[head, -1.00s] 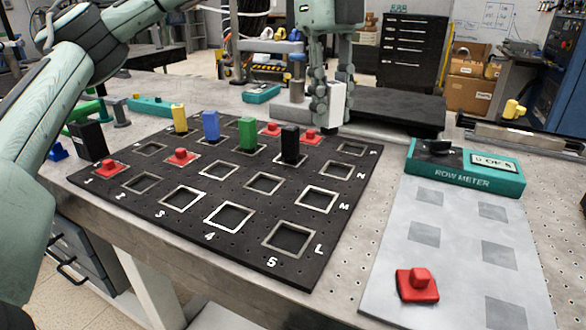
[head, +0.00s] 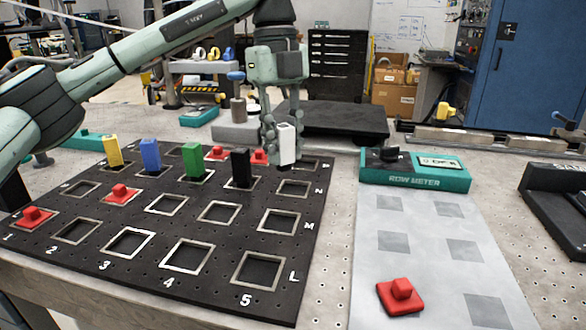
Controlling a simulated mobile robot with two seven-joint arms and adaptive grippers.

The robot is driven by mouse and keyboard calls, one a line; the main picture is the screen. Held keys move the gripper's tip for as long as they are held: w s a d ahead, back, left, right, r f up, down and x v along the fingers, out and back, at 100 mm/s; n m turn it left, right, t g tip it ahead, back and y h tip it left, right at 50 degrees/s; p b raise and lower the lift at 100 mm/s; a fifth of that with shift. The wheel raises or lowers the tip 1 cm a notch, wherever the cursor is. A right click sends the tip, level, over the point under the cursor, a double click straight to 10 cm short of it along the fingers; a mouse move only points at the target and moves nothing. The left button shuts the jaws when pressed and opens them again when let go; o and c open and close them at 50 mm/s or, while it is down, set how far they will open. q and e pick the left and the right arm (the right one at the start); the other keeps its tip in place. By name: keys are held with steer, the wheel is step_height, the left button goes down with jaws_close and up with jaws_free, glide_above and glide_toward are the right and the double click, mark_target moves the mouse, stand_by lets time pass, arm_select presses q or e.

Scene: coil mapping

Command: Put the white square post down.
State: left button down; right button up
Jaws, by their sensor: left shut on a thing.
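My left gripper (head: 283,135) is shut on the white square post (head: 286,147). It holds the post upright at the back right of the black pegboard (head: 217,262). The post's lower end is close to the back-row opening at the right, near the letter P. I cannot tell whether it is inside an opening or just above the board. Yellow (head: 113,150), blue (head: 150,156), green (head: 192,160) and black (head: 240,167) posts stand in a row in front and to the left. My right gripper is not in view.
Red plugs sit in several openings, including one at the left (head: 120,194). A teal row meter (head: 415,172) stands right of the board. A grey sheet (head: 420,270) in front of it bears a loose red plug (head: 400,296).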

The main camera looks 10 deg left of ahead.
arm_select(q)
steer(key=shift+w+d+f, duration=0.6)
steer(key=shift+w+d, duration=0.05)
steer(key=shift+w, duration=0.25)
steer(key=shift+w+f, duration=0.15)
steer(key=shift+f, duration=2)
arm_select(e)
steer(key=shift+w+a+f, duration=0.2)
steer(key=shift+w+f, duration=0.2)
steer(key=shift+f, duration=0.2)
arm_select(q)
steer(key=shift+f, duration=0.15)
steer(key=c, duration=1.3)
jaws_free()
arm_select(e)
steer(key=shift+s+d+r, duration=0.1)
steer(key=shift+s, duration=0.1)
